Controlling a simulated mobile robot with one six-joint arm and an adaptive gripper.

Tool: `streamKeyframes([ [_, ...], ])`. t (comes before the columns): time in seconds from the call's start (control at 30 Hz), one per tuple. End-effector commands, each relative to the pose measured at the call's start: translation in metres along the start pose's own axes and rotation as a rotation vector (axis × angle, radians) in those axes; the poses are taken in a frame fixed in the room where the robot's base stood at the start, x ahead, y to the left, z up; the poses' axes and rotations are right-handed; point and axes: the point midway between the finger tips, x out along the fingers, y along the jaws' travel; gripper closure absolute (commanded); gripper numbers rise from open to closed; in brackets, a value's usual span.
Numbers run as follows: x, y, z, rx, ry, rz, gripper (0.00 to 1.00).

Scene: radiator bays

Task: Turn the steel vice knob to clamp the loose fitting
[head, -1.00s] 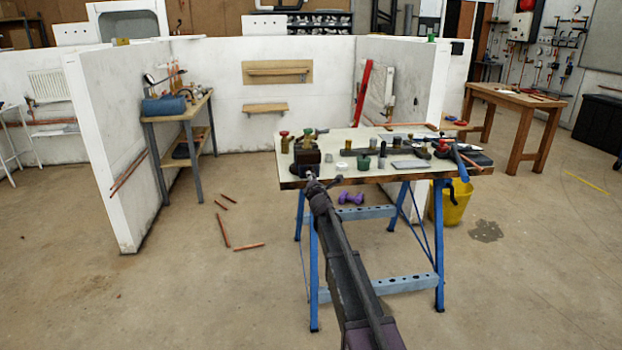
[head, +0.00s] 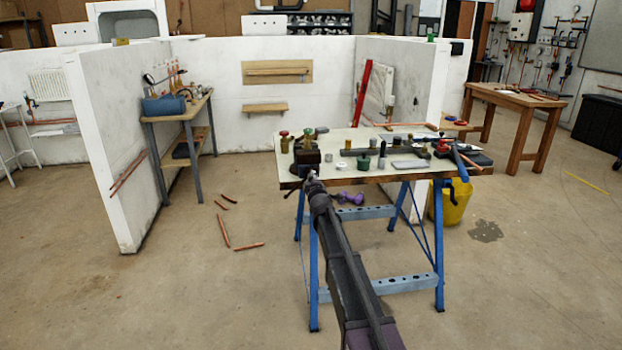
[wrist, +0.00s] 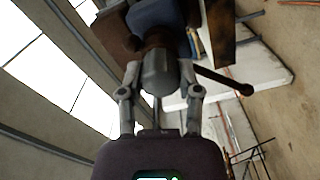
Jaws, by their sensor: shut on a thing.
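The dark vice (head: 306,158) stands at the near left corner of the workbench top. My gripper (head: 313,179) is at its near side, just off the bench edge. In the wrist view my gripper (wrist: 160,78) has one finger on each side of the rounded grey steel vice knob (wrist: 159,72) and is shut on it. A dark bar (wrist: 222,80) with a ball end sticks out to the right of the knob. The vice body (wrist: 118,35) is behind it. A small piece shows at the top of the vice; I cannot tell whether it is the loose fitting or whether the jaws touch it.
The bench top (head: 345,180) holds several small fittings and tins, including a green tin (head: 363,162), behind and right of the vice. Blue trestle legs (head: 313,260) stand below. A yellow bucket (head: 455,203) is at the right. Copper pipe pieces (head: 222,230) lie on the floor at left.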

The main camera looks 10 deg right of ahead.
Motion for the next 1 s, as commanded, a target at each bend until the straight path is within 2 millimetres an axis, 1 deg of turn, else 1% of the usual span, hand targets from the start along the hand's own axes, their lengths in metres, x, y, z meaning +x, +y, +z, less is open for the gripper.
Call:
streamKeyframes([
  [0.1, -0.0003, 0.0001, 0.0004, 0.153, 0.0, 0.0, 1.0],
  [1.0, -0.0023, -0.0007, 0.001, 1.353, -0.003, -0.001, 1.0],
])
